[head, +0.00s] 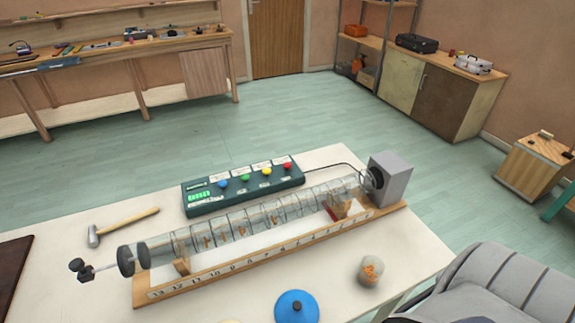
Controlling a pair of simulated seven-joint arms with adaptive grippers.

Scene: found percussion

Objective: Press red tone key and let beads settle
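The red tone key (287,165) is the rightmost knob on the dark green tone box (243,200), after the blue, green and yellow ones. The box has a lit green display. In front lies a clear ribbed tube (258,225) on a wooden base with a number scale (245,264). Small orange bits, apparently beads (241,231), show in several places along the tube. A grey speaker box (394,180) stands at its right end, and a black plunger (126,261) at its left end. Neither of my grippers is in view.
A hammer (125,227) lies left of the tone box. A small jar of orange beads (371,271) and a blue lid (297,308) are in front of the tube. A grey ribbed shape (490,285) fills the lower right.

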